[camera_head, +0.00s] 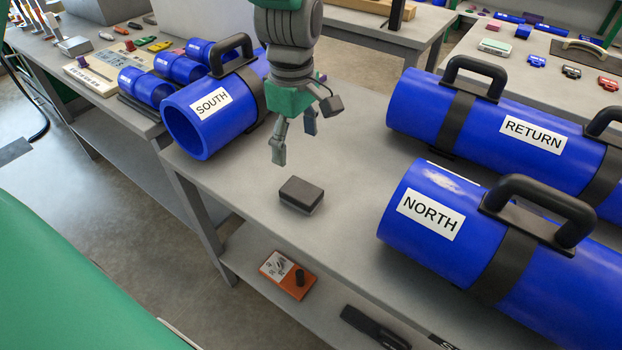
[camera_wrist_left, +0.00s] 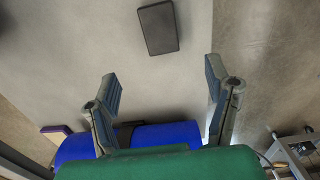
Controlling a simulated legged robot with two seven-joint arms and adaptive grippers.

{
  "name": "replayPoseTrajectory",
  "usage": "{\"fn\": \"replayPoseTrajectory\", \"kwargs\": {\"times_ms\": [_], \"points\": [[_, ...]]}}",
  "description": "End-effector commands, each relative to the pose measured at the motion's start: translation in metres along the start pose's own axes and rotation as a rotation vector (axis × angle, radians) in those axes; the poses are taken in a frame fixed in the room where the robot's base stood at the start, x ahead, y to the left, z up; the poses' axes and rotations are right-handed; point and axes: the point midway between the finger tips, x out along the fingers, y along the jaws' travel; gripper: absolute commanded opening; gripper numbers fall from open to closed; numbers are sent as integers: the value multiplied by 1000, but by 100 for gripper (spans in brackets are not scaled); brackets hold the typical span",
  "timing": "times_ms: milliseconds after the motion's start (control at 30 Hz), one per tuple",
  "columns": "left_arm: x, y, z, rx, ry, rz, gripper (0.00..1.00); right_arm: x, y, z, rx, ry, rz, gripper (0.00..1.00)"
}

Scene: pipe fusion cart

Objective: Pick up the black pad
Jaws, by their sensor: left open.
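The black pad (camera_head: 301,195) is a small dark rectangular block lying flat on the grey table, between the blue pipes. It also shows in the left wrist view (camera_wrist_left: 158,28), at the top, beyond the fingertips. My left gripper (camera_head: 295,142) hangs over the table just behind the pad in the head view, fingers pointing down. Its two fingers (camera_wrist_left: 163,82) are spread apart with nothing between them, and they do not touch the pad. My right gripper is not in either view.
A blue pipe marked SOUTH (camera_head: 190,123) lies left of my left gripper. Pipes marked NORTH (camera_head: 410,251) and RETURN (camera_head: 418,105), with black handles, lie to the right. An orange device (camera_head: 287,275) sits on the lower shelf. The tabletop around the pad is clear.

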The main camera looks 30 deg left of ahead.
Motion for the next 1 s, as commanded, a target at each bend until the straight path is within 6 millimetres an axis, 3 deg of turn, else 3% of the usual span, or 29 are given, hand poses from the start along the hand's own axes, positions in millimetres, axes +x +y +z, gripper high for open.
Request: {"fn": "replayPoseTrajectory", "kwargs": {"times_ms": [400,667,1000], "points": [[74,0,1,1,-1,-6,72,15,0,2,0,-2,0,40],[93,-1,0,2,-1,-3,72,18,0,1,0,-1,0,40],[136,0,3,2,0,-3,72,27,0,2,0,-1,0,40]]}}
